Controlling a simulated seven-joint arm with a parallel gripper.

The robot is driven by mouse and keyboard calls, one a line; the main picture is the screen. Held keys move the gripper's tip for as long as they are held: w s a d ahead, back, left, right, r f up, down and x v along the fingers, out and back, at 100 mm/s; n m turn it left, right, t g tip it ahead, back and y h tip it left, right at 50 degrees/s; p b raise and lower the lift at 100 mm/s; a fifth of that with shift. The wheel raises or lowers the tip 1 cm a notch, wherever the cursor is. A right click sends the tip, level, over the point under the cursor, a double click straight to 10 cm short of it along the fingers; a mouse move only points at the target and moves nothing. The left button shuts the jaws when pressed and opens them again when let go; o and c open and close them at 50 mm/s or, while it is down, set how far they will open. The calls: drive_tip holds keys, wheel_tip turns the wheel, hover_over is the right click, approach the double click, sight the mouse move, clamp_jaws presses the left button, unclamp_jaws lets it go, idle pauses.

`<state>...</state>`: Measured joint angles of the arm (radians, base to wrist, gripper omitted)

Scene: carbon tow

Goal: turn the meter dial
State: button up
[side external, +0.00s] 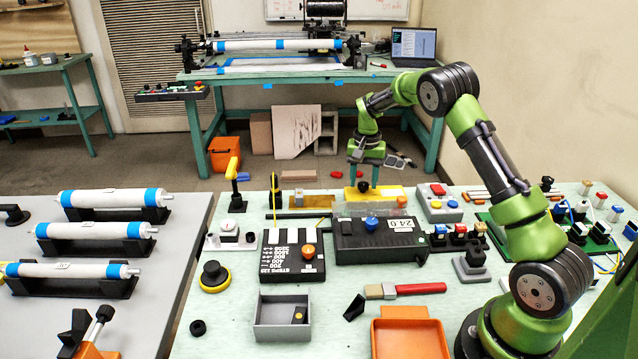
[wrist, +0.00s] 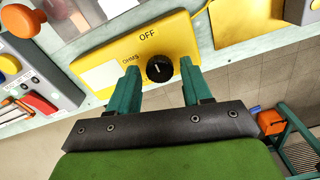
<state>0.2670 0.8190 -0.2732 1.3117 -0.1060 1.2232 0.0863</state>
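The yellow meter (wrist: 97,75) carries a round black dial (wrist: 159,70) with a short white mark pointing roughly up in the wrist view, between the printed words OHMS and OFF. The meter (side external: 385,192) lies toward the far side of the bench in the side view, with its dial (side external: 363,187) on top. My gripper (wrist: 159,78) is open, with one green finger on each side of the dial and visible gaps between. In the side view my gripper (side external: 365,172) points down just above the meter; whether the fingertips reach dial height is unclear.
A brass-coloured plate (side external: 305,200) lies left. The bench's far edge runs close behind the meter.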

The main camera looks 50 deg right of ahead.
sight(366, 185)
drive_tip(key=shift+o, duration=0.5)
wheel_tip(366, 185, up, 17)
drive_tip(key=shift+f, duration=0.1)
idle(0.3)
drive_tip(key=s+a+r+n+t+y, duration=0.2)
drive_tip(key=s+a+n+t, duration=0.5)
drive_tip(key=s+a, duration=1.7)
drive_tip(key=shift+a+r, duration=0.6)
